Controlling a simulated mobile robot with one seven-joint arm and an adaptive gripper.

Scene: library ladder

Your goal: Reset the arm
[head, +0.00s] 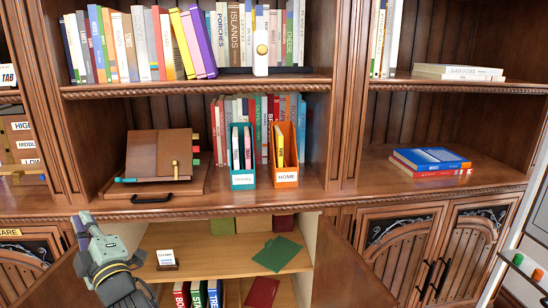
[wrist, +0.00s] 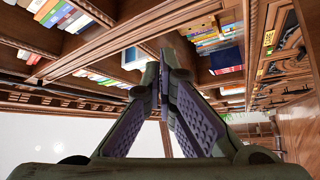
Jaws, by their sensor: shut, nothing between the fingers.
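My gripper (wrist: 163,68) fills the middle of the wrist view. Its two olive fingers with purple pads lean together and meet at the tips, with nothing between them. In the head view my gripper (head: 82,228) is at the lower left, pointing up and left, in front of the left side of the open lower cabinet (head: 205,242). The lower part of my arm is cut off by the bottom edge of the head view.
The open cabinet holds a small card stand (head: 167,260), a green book (head: 277,253) and several binders. Its right door (head: 345,270) stands open. Above, a teal file holder (head: 242,178) and an orange file holder (head: 286,178) stand beside a book stand (head: 158,155).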

